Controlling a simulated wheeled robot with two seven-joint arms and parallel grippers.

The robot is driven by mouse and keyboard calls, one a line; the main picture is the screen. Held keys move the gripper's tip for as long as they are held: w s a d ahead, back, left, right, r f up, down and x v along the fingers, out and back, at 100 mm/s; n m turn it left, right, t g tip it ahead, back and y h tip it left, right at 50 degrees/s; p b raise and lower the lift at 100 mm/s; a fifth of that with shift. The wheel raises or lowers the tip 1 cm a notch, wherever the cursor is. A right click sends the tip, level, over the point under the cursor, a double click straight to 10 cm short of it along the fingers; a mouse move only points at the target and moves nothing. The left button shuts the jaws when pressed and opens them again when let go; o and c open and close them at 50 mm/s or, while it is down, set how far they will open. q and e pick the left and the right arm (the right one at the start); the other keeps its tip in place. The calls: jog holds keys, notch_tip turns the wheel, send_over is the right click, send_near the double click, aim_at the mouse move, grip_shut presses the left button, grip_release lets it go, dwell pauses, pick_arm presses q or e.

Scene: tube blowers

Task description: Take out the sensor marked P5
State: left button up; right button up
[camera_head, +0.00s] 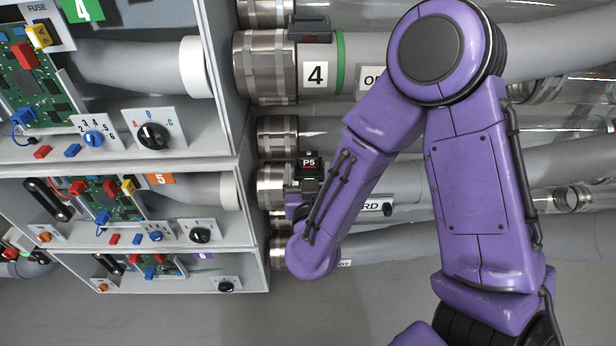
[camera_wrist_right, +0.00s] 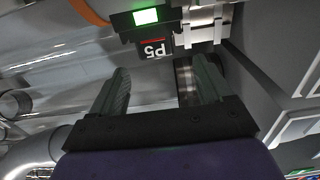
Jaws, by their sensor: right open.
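The sensor marked P5 (camera_head: 309,163) is a small black box with a white P5 label. It sits on the metal collar of a tube right of the cabinet, in the middle of the head view. In the right wrist view the sensor (camera_wrist_right: 155,45) is at the top, its label upside down and a green light lit beside it. My right gripper (camera_wrist_right: 162,82) is open and empty, its two fingers pointing at the sensor with a gap before it. In the head view the right gripper (camera_head: 302,190) is just below the sensor, partly hidden by my arm.
Tube 4 (camera_head: 360,60) runs above with its own dark sensor block (camera_head: 310,28). The cabinet (camera_head: 215,150) with circuit boards, knobs and plugs stands close on the left. Clear tubes (camera_head: 560,118) and more grey tubes lie behind my right arm. Grey floor shows below.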

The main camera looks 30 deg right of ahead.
aim_at(308, 140)
jog(key=x, duration=0.8)
jog(key=shift+w+d+f, duration=0.15)
jog(key=shift+d+f, duration=0.05)
jog(key=shift+d, duration=0.1)
jog(key=shift+r, duration=0.1)
jog(key=c, duration=1.1)
jog(key=shift+o, duration=0.2)
